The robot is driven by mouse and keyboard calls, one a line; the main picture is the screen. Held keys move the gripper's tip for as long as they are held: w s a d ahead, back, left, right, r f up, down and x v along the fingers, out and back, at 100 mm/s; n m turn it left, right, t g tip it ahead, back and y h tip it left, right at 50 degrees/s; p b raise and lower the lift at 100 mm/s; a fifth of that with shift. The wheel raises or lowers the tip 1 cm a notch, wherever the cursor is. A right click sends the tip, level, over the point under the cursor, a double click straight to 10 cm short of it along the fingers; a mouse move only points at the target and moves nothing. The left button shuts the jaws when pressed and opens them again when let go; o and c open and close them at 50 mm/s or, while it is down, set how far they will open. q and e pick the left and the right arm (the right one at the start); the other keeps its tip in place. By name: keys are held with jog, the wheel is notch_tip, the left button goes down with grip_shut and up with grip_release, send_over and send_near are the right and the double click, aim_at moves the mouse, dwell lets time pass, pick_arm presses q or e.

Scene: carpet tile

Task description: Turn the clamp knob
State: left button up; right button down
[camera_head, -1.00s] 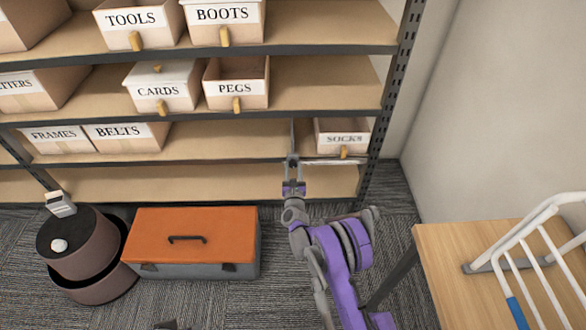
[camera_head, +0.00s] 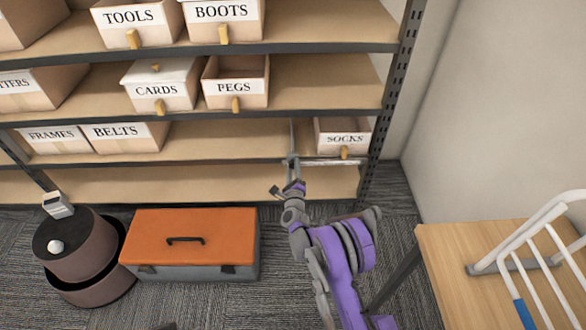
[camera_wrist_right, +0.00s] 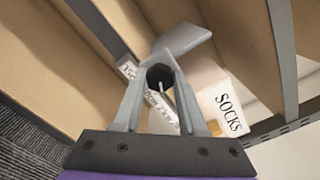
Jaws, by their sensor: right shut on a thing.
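The clamp knob (camera_wrist_right: 160,77) is small and dark. It shows in the right wrist view between the two grey fingertips of my right gripper (camera_wrist_right: 161,80), which is shut on it. A grey metal plate (camera_wrist_right: 185,36), which looks like part of the clamp, rises just beyond the knob. In the head view my right gripper (camera_head: 291,160) is at the front edge of the shelf left of the SOCKS box, with the thin upright plate (camera_head: 292,134) above it. The knob itself is too small to make out there. My left gripper is not in view.
The SOCKS box (camera_head: 343,137) stands close on the right; it also shows in the wrist view (camera_wrist_right: 226,108). A printed label strip (camera_wrist_right: 160,105) runs along the shelf edge. An orange-lidded toolbox (camera_head: 190,238) and a wooden table (camera_head: 450,270) flank my right arm.

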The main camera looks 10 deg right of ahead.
jog(key=n, duration=0.5)
jog(key=shift+n, duration=0.3)
jog(key=n, duration=0.4)
jog(key=shift+n, duration=0.3)
jog(key=shift+c, duration=2.3)
grip_release()
jog(key=shift+s, duration=0.15)
jog(key=p+v, duration=0.2)
jog(key=v, duration=0.8)
jog(key=shift+s, duration=0.25)
jog(key=shift+a, duration=0.15)
